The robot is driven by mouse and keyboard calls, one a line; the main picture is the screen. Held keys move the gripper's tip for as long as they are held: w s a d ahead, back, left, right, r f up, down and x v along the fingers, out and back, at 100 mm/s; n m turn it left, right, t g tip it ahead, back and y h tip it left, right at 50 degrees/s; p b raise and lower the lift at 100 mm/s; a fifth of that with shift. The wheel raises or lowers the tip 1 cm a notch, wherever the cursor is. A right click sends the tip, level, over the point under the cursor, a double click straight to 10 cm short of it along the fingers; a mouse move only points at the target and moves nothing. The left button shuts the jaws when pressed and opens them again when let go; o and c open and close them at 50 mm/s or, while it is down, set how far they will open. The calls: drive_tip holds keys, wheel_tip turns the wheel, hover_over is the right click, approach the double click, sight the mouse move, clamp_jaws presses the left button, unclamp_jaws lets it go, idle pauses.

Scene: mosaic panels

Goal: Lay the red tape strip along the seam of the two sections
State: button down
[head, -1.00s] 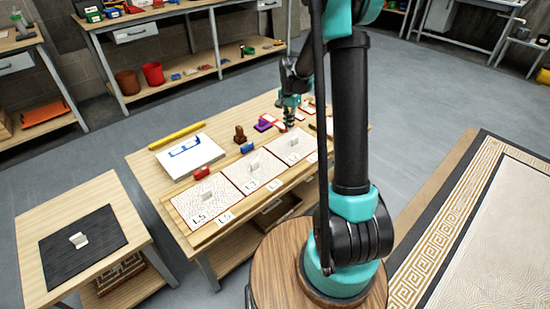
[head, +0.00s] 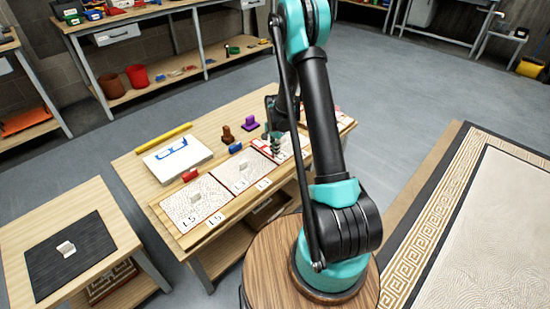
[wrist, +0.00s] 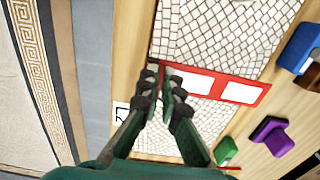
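The red tape strip (wrist: 243,92), with white rectangles on it, shows in the wrist view across the boundary between two white mosaic sections, the upper section (wrist: 225,35) and the lower section (wrist: 205,117). I cannot tell whether the strip touches them. My gripper (wrist: 161,72) has its fingertips close together at the strip's left end and looks shut on it. In the head view my gripper (head: 273,142) is low over the right-hand panels. The arm hides part of the seam there.
Along the back of the panels stand a blue block (head: 235,147), a brown stamp (head: 227,134) and a purple stamp (head: 250,122). A green block (wrist: 226,151) is near the strip in the wrist view. Panel L5 (head: 180,216) is at the left; a white board (head: 160,165) lies behind.

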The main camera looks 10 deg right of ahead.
drive_tip(key=shift+f, duration=1.9)
drive_tip(key=shift+f, duration=0.35)
drive_tip(key=c, duration=1.7)
unclamp_jaws()
